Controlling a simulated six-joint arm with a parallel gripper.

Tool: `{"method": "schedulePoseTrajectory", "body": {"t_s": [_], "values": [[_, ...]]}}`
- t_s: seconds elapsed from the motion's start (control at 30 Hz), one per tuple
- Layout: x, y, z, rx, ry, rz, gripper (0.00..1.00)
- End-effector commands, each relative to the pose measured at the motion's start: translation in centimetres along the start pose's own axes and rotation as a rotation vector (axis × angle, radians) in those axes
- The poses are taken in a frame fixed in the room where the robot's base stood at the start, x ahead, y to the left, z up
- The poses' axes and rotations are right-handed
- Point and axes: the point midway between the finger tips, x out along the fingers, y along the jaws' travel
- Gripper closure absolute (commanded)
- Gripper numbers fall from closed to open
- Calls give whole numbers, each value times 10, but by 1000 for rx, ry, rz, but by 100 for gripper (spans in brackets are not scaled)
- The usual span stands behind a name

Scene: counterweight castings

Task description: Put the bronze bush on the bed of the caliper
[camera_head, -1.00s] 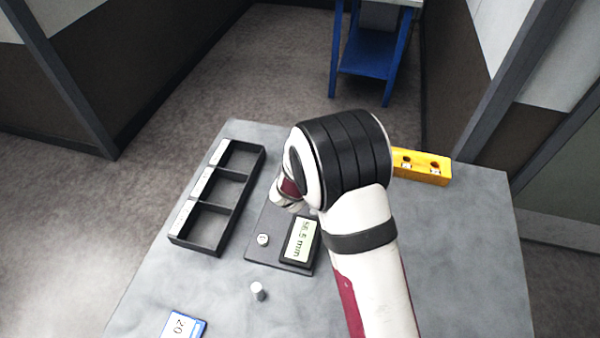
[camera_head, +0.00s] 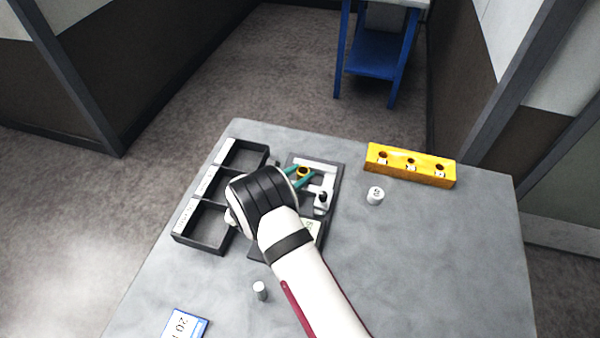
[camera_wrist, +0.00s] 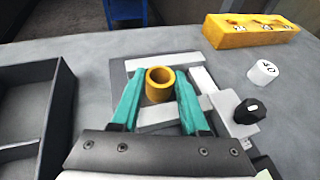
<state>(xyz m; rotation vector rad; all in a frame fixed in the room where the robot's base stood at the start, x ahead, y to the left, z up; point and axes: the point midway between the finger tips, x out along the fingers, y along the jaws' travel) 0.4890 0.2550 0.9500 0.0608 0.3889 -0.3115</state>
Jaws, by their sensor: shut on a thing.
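The bronze bush (camera_wrist: 160,84) is a short golden ring, upright, with its open bore facing up. My gripper (camera_wrist: 159,98) has its teal fingers shut on the bush, one on each side. The bush also shows in the head view (camera_head: 303,172) between the fingers. The caliper (camera_head: 330,186) is a dark plate with pale metal bars and a dark knob; its bars also show in the wrist view (camera_wrist: 160,60). The bush is over the caliper between the pale bars. I cannot tell whether it touches the bed. My arm hides part of the caliper and its display.
A black three-compartment tray (camera_head: 205,246) stands left of the caliper. A yellow block with holes (camera_head: 411,166) is at the back right, with a white numbered cylinder (camera_head: 375,195) before it. A small grey cylinder (camera_head: 260,290) and blue-edged card (camera_head: 184,325) are in front. The table's right side is clear.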

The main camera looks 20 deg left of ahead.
Motion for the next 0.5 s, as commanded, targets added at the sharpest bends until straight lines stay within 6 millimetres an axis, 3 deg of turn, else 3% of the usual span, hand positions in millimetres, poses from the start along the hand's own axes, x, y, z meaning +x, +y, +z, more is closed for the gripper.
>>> {"method": "schedulePoseTrajectory", "body": {"t_s": [0.17, 0.2, 0.37, 0.5], "values": [[1, 0, -2, 0, 0, 0, 100], [1, 0, -3, -1, 0, 0, 54], [1, 0, -2, 0, 0, 0, 26], [1, 0, -2, 0, 0, 0, 26]]}}
